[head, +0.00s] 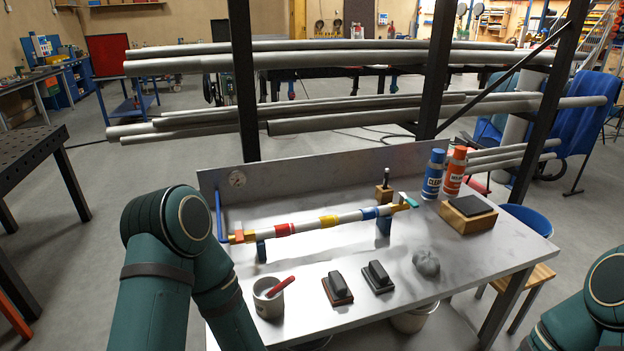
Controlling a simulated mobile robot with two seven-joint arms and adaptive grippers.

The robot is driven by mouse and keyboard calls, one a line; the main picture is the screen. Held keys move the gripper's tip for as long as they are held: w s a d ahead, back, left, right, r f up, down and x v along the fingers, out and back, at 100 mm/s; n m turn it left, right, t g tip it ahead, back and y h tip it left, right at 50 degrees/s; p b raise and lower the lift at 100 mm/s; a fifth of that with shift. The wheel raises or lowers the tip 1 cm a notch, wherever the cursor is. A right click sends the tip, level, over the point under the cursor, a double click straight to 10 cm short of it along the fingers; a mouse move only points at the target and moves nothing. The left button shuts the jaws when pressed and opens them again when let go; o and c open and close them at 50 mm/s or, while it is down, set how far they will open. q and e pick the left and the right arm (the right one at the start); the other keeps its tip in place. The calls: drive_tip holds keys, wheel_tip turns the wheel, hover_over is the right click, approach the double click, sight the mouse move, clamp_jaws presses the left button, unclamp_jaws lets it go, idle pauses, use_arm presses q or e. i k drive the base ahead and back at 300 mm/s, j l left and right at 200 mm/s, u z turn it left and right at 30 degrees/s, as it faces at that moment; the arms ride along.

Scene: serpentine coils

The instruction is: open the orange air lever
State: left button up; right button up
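A long pipe (305,227) with red, yellow and blue bands lies across two dark blue supports on the metal workbench. At its left end is a brass-coloured fitting with a small orange part (240,236), which looks like the orange lever; its exact position is too small to tell. At the right end is another brass fitting (397,208) with a teal lever (408,200). My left arm bends in front of the bench's left side, and its gripper is out of view. My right arm shows at the lower right edge, and its gripper is out of view.
The workbench (340,268) holds a grey cup (268,298) with a red-handled tool, two dark blocks (338,289), a grey rag (426,262), blue (433,175) and orange (455,172) spray cans and a wooden box (467,217). A pipe rack stands behind.

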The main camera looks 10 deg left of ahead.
sight(239, 237)
drive_tip(key=k+j, duration=0.2)
drive_tip(key=j, duration=0.15)
drive_tip(key=k+j, duration=0.2)
drive_tip(key=j, duration=0.15)
drive_tip(key=k+j+z, duration=0.1)
drive_tip(key=j, duration=0.25)
drive_tip(key=i+l, duration=0.1)
drive_tip(key=i, duration=0.2)
